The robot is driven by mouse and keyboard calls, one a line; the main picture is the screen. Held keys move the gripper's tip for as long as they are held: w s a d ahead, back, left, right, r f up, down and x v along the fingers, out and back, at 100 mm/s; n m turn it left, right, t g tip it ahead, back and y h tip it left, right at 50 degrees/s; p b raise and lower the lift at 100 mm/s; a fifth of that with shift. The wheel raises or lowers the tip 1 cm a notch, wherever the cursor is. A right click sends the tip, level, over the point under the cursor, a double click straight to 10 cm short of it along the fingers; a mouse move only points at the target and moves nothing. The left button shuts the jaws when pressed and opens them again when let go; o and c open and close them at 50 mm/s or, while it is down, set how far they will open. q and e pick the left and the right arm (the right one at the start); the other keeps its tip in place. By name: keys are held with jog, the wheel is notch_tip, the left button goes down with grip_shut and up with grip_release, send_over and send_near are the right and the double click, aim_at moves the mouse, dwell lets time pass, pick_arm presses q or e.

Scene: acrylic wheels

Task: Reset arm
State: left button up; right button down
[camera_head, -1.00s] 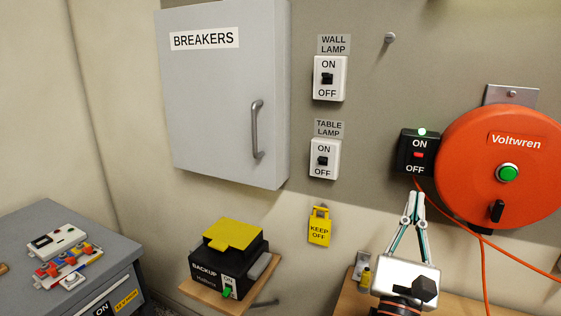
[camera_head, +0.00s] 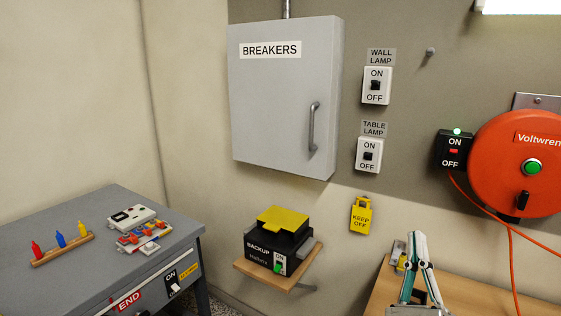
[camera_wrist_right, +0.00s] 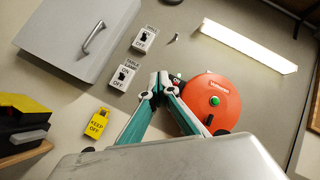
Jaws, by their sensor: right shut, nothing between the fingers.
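My right gripper (camera_head: 419,240) is at the lower right of the head view, in front of the wooden shelf (camera_head: 382,296). Its two teal-and-white fingers are together with nothing between them. The right wrist view also shows the shut fingertips (camera_wrist_right: 160,84), with the orange Voltwren reel (camera_wrist_right: 208,98) beyond them. My left gripper is in neither view.
The grey breakers box (camera_head: 270,110) hangs shut on the wall beside the wall lamp switch (camera_head: 377,86) and table lamp switch (camera_head: 369,155). The black backup unit (camera_head: 262,247) sits on a small shelf. A grey cabinet (camera_head: 80,212) stands left. Orange cable (camera_head: 511,265) hangs right.

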jog(key=s+a+f+n+g+y, duration=0.1)
jog(key=a+f+n+g+y, duration=0.3)
jog(key=f+n, duration=0.75)
jog(key=s+a+f+n+g+y, duration=0.2)
jog(key=a+f+n+y, duration=0.3)
jog(key=f+n, duration=0.7)
jog(key=s+d+f+n+g, duration=0.2)
jog(key=s+f+n+g, duration=0.2)
jog(key=f, duration=0.8)
jog(key=s+d+f+n+g, duration=0.2)
jog(key=s+f+n+g, duration=0.1)
jog(key=s+f+n, duration=0.4)
notch_tip(320, 180, down, 5)
jog(key=shift+s+d+r+g, duration=0.15)
jog(key=shift+s+g, duration=0.25)
jog(key=shift+s, duration=0.8)
